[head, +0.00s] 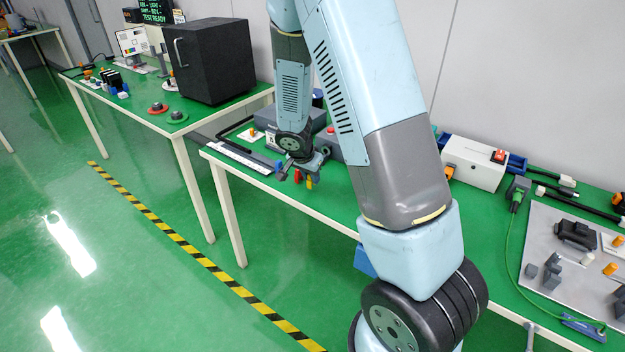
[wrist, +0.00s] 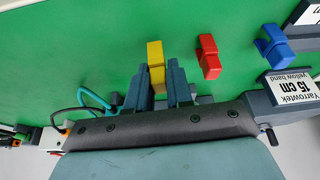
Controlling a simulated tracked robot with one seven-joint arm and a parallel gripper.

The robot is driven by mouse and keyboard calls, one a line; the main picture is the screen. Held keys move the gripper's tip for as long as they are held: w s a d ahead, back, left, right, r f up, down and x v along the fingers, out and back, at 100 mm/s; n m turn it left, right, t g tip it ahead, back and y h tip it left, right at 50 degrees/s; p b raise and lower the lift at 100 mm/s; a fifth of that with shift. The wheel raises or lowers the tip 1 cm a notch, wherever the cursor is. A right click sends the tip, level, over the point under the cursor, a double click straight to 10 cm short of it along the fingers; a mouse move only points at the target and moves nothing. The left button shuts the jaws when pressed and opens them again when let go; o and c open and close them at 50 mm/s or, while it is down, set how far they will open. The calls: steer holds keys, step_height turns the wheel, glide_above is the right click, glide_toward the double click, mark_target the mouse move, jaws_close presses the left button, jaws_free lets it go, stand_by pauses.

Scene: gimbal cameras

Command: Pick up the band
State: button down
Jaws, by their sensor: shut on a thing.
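A small yellow block-like piece (wrist: 155,53), which I take to be the band, stands between the two fingers of my gripper (wrist: 158,82) in the wrist view. The fingers are closed on its lower part, and its upper part sticks out past them. In the head view the yellow piece (head: 309,183) shows just below my gripper (head: 303,168), at the front edge of the green bench. Whether the piece is clear of the bench I cannot tell.
A red piece (wrist: 208,57) and a blue piece (wrist: 273,45) stand to the right in the wrist view. A teal cable (wrist: 95,97) curves left of the fingers. In the head view a white strip (head: 240,158) lies left of the gripper, and a white box (head: 474,162) stands right of my arm.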

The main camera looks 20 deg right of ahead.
steer(key=s+a+r, duration=0.6)
steer(key=s+r, duration=0.5)
steer(key=s, duration=0.1)
steer(key=shift+s+r, duration=0.15)
steer(key=shift+s, duration=0.2)
steer(key=c, duration=1.6)
jaws_free()
steer(key=shift+c, duration=0.2)
jaws_close()
